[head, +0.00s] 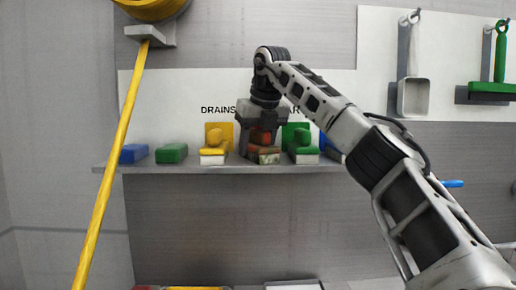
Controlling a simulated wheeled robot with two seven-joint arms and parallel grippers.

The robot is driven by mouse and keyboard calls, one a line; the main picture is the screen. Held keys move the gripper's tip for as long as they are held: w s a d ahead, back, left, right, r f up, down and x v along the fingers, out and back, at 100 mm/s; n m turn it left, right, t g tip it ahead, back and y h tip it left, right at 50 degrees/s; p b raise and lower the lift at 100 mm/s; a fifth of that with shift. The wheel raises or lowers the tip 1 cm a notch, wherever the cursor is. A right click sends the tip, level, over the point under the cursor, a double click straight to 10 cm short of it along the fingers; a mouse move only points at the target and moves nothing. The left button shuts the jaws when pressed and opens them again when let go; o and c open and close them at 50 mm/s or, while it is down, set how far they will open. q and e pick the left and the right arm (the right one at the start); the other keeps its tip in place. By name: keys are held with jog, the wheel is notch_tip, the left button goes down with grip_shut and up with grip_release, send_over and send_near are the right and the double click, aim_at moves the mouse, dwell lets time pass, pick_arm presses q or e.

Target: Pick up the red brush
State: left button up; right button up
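The red brush (264,151) stands on the wall shelf, below the partly covered sign. Its red upper part shows between the fingers of my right gripper (263,140), and its base appears to rest on the shelf. My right gripper points down from above, with its fingers around the brush's upper part. The gripper hides much of the brush, and I cannot tell whether the fingers press on it. My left gripper is not in view.
On the shelf (190,168), a yellow brush (213,153) stands just left and a green brush (302,153) just right. Farther left are a green block (171,153) and a blue block (134,153). A yellow hose (117,150) hangs at the left. A dustpan (413,97) hangs upper right.

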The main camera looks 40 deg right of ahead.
jog(key=shift+r, duration=0.8)
jog(key=s+a+r, duration=0.1)
jog(key=r, duration=0.1)
jog(key=s+a+r, duration=0.1)
jog(key=r, duration=0.1)
jog(key=s+a+r, duration=0.1)
jog(key=r, duration=0.2)
jog(key=shift+a+r, duration=0.1)
jog(key=shift+a, duration=0.1)
jog(key=s+a+r+b, duration=0.2)
jog(key=s+a+r, duration=0.2)
jog(key=s+a, duration=0.2)
jog(key=shift+s+a+r, duration=0.15)
jog(key=shift+s+a, duration=0.1)
jog(key=shift+a, duration=0.2)
